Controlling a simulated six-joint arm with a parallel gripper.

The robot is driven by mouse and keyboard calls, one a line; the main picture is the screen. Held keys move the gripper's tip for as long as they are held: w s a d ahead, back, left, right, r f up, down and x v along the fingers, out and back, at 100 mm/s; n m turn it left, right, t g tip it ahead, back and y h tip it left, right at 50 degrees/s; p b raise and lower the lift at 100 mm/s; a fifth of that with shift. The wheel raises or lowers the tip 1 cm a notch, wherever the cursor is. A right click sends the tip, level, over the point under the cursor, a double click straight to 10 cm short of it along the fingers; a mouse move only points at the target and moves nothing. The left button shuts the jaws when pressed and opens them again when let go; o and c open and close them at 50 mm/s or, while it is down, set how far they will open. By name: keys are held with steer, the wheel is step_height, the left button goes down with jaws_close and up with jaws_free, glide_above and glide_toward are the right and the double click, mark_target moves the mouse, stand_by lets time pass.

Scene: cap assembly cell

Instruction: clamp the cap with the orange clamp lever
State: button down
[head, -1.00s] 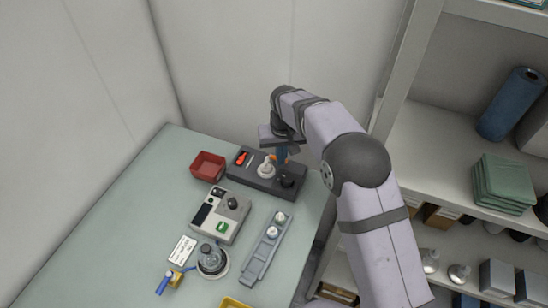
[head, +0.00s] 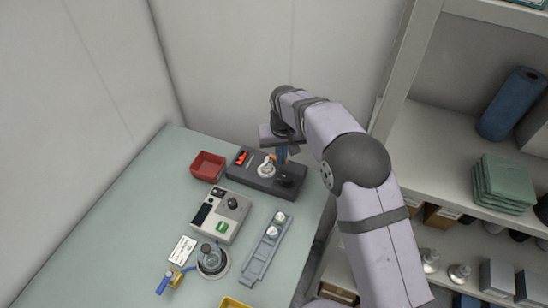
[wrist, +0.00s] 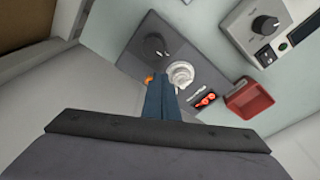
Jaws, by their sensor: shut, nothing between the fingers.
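The white cap (head: 267,169) sits on the dark fixture block (head: 262,184) at the back of the bench. The cap also shows in the wrist view (wrist: 181,75), just right of my fingertips. A small orange piece, apparently the clamp lever (wrist: 148,79), shows left of my fingers there. The rest of it is hidden behind them. In the head view my gripper hides most of that spot. My gripper (head: 282,156) is shut and empty, its blue fingers pointing down beside the cap. I cannot tell whether the fingers touch the lever.
A black knob (head: 285,181) is on the block's right end and a red switch (head: 241,158) on its left. A red bin (head: 208,166) stands left of the block. A grey control box (head: 220,215) and a tray with white caps (head: 265,250) lie in front.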

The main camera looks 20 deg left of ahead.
steer(key=shift+f, duration=0.15)
steer(key=shift+f+b, duration=1.3)
steer(key=shift+f, duration=0.85)
steer(key=shift+w+d, duration=0.1)
steer(key=shift+w, duration=0.1)
